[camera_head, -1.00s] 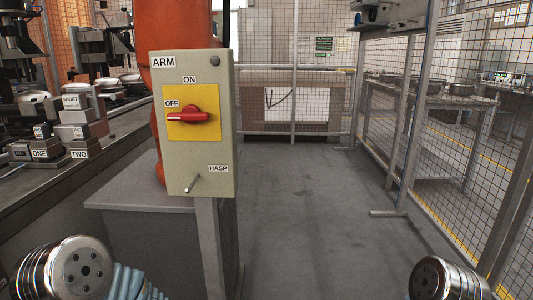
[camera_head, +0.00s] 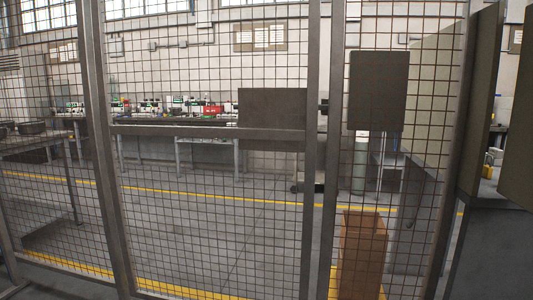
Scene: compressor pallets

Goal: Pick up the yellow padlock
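A wire mesh fence (camera_head: 211,132) with grey posts fills most of the view. A dark plate (camera_head: 272,119) is fixed at the middle of the fence, beside a post. The box with the red switch is out of view.
A brown open-topped box (camera_head: 362,252) stands at the lower right. A dark grey panel (camera_head: 378,91) is at the fence above it. A grey cabinet (camera_head: 490,240) is at the right edge. Benches with equipment (camera_head: 195,106) stand beyond the mesh.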

